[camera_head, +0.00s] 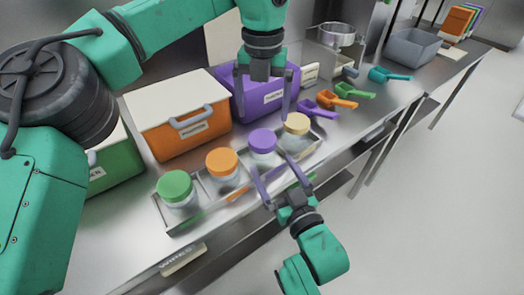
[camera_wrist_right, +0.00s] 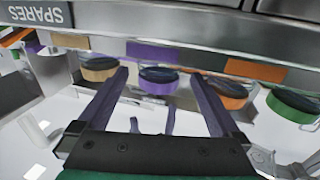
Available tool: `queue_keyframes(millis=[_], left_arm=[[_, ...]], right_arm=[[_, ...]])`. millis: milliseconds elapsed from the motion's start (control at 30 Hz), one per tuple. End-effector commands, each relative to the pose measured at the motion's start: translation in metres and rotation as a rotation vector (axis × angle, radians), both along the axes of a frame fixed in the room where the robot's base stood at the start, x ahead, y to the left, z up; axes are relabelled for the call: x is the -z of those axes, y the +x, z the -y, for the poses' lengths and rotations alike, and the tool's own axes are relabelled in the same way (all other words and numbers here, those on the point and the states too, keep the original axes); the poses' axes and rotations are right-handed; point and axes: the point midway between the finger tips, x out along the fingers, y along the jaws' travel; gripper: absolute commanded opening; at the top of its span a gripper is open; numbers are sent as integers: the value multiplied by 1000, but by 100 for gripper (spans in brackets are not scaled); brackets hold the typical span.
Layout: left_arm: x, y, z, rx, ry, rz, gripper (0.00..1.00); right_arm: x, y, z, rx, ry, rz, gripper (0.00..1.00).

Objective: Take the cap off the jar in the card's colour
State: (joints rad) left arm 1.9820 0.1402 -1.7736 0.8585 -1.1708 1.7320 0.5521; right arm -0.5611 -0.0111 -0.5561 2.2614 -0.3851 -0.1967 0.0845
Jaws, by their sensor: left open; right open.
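Four jars stand in a row in a metal tray (camera_head: 205,212), with a green cap (camera_head: 174,185), an orange cap (camera_head: 221,161), a purple cap (camera_head: 262,141) and a cream cap (camera_head: 296,124). All four caps sit on their jars. My left gripper (camera_head: 263,113) is open and empty, pointing down above and behind the purple-capped jar. My right gripper (camera_head: 280,178) is open in front of that jar, its fingers pointing toward it. In the right wrist view the purple-capped jar (camera_wrist_right: 158,80) lies between the fingers, apart from them. I cannot make out a colour card for certain.
Orange (camera_head: 180,130), purple (camera_head: 275,98) and green (camera_head: 115,165) bins stand behind the tray. Purple, orange, green and teal scoops (camera_head: 385,75) lie to the right. A grey bin (camera_head: 410,48) and coloured boards (camera_head: 462,20) are farther off. The counter's front edge runs close before the tray.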

Motion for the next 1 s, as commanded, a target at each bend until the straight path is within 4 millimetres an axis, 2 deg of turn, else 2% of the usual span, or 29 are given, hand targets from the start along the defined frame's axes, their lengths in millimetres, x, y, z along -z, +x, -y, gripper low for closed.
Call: queue_keyframes(millis=[100, 267, 400, 600, 867, 1000], left_arm=[[0, 0, 0, 0, 0, 0, 100], [0, 0, 0, 0, 0, 0, 100], [0, 0, 0, 0, 0, 0, 100], [0, 0, 0, 0, 0, 0, 100], [0, 0, 0, 0, 0, 0, 100], [0, -1, 0, 24, 0, 0, 100]], right_arm=[[-2, 28, -12, 1, 2, 5, 100], [-1, 53, -22, 1, 1, 2, 100], [0, 60, -26, 1, 1, 0, 100], [0, 60, -26, 1, 1, 0, 100], [0, 60, -25, 1, 1, 0, 1], [-1, 60, -25, 1, 1, 1, 0]])
